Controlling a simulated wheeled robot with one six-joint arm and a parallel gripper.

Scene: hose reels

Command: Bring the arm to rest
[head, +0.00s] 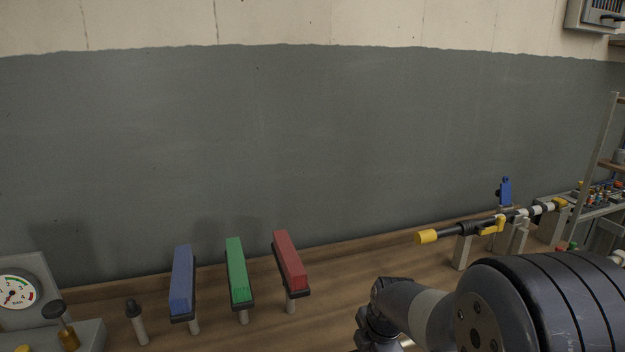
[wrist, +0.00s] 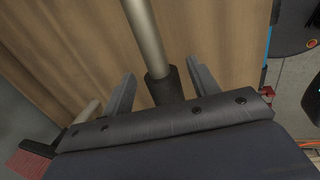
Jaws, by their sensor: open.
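My arm (head: 415,305) reaches in from the lower right of the head view, over the wooden bench (head: 380,270). The head view does not clearly show my fingers. In the wrist view my gripper (wrist: 161,68) is open, with its two grey fingers spread. A pale rod (wrist: 145,35) with a dark sleeve (wrist: 162,88) shows between the fingers. I cannot tell whether either finger touches it. The red block (head: 290,260) stands on a post left of my arm. It also shows in the lower left of the wrist view (wrist: 25,163).
Left of the red block stand a green block (head: 237,270), a blue block (head: 182,278), a black-tipped post (head: 137,320) and a dial gauge (head: 16,290). A black and yellow lance (head: 460,230) rests on supports at the right. A grey wall (head: 300,150) closes the back.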

